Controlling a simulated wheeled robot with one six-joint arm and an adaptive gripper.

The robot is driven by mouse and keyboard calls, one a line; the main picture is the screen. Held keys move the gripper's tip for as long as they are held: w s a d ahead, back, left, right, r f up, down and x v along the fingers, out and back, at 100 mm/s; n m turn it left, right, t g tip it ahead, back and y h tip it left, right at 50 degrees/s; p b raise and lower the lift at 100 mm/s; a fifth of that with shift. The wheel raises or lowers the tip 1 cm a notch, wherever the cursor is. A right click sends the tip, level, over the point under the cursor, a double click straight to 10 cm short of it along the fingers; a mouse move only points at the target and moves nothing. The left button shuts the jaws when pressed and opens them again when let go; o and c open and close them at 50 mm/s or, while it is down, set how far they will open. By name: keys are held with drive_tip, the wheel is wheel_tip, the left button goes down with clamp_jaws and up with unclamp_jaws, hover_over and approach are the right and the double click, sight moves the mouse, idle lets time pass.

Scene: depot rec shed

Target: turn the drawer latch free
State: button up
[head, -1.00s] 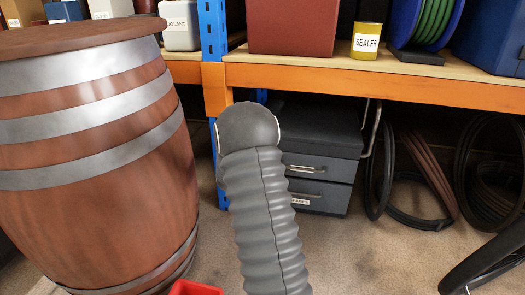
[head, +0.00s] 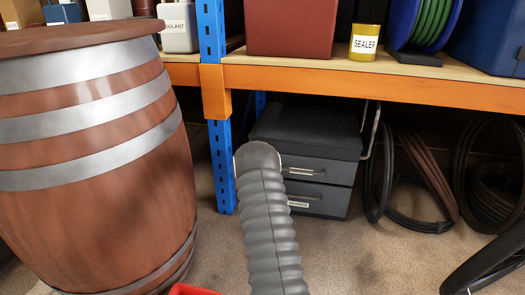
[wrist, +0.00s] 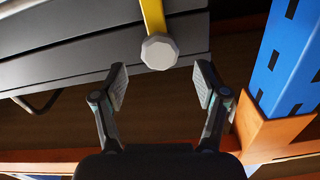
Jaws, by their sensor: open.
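The dark grey drawer unit (head: 335,172) stands on the floor under the shelf in the head view, with two drawers showing. Its grey faces (wrist: 80,45) fill the upper left of the wrist view. The latch shows there as a yellow bar (wrist: 154,17) ending in a pale faceted knob (wrist: 160,51). My gripper (wrist: 160,78) is open and empty, with its fingers spread to either side just below the knob in the picture. I cannot tell whether they touch anything. In the head view my arm hides the gripper and the latch.
A blue shelf post (head: 215,120) and an orange beam (head: 400,92) stand close; the post (wrist: 288,60) is right of my gripper in the wrist view. A large barrel (head: 100,215) is at left. Coiled hoses (head: 425,195) lie to the right. Some floor is clear.

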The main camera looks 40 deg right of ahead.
drive_tip(key=shift+x, duration=2.85)
drive_tip(key=c, duration=1.2)
